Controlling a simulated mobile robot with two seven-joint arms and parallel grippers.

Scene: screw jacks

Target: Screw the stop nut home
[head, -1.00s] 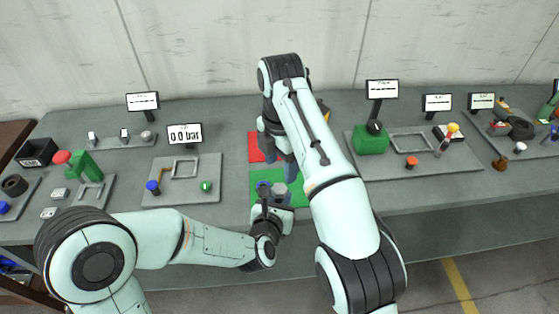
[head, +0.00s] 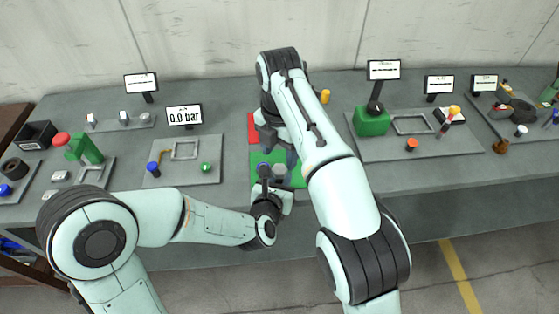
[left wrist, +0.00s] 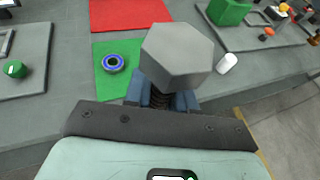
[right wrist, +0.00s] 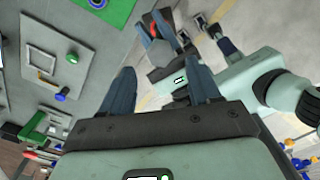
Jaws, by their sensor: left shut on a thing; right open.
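My left gripper (head: 268,184) is shut on a grey hex-headed part (left wrist: 178,52) with a dark threaded stem (left wrist: 178,98) below the head; the head also shows in the head view (head: 280,170). The gripper is at the front edge of the green mat (left wrist: 108,86). A blue ring (left wrist: 113,63), which looks like the stop nut, lies on that mat, left of the hex head; in the head view it shows at the gripper's upper left (head: 263,167). My right gripper (right wrist: 160,88) is open and empty; in the head view it hangs above the mats (head: 279,148).
A red mat (left wrist: 130,14) lies behind the green one. A small white piece (left wrist: 227,62) is right of the hex head. A grey plate (head: 205,173) with a green knob stands left, under a "0.0 bar" display (head: 184,115). Another plate (head: 440,150) with a green block stands right.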

